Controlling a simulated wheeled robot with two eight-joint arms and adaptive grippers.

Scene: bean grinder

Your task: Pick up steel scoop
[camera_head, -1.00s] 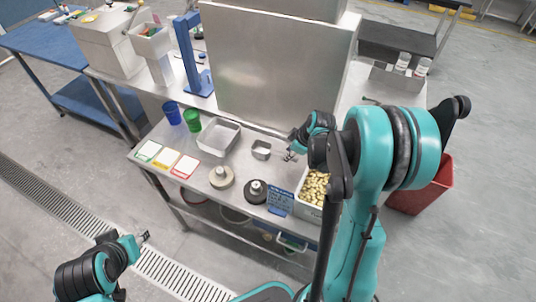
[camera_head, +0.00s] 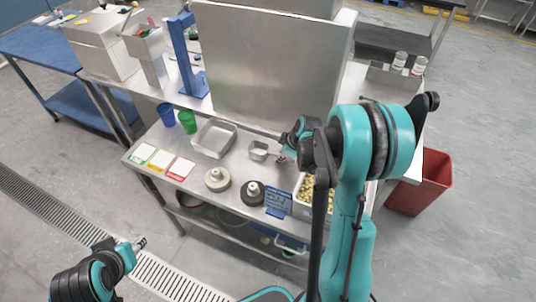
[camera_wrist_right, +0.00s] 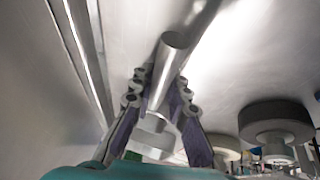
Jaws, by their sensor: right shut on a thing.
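The steel scoop shows in the head view as a small open steel cup (camera_head: 258,151) on the steel table, just left of my right gripper (camera_head: 281,159). In the right wrist view, the fingers of my right gripper (camera_wrist_right: 158,100) are closed around a round steel bar (camera_wrist_right: 174,48), which looks like the scoop's handle. The head view is too small to show the grip or whether the scoop is clear of the table. My left gripper (camera_head: 139,243) is far from the table at lower left, apparently empty; its fingers are too small to read.
A steel tray (camera_head: 214,154) and blue (camera_head: 166,114) and green (camera_head: 187,122) cups stand left of the scoop. Two round weights (camera_head: 217,179) (camera_head: 252,193) sit in front. A bin of beans (camera_head: 304,211) is at right, partly behind my arm. A tall steel panel (camera_head: 268,75) stands behind.

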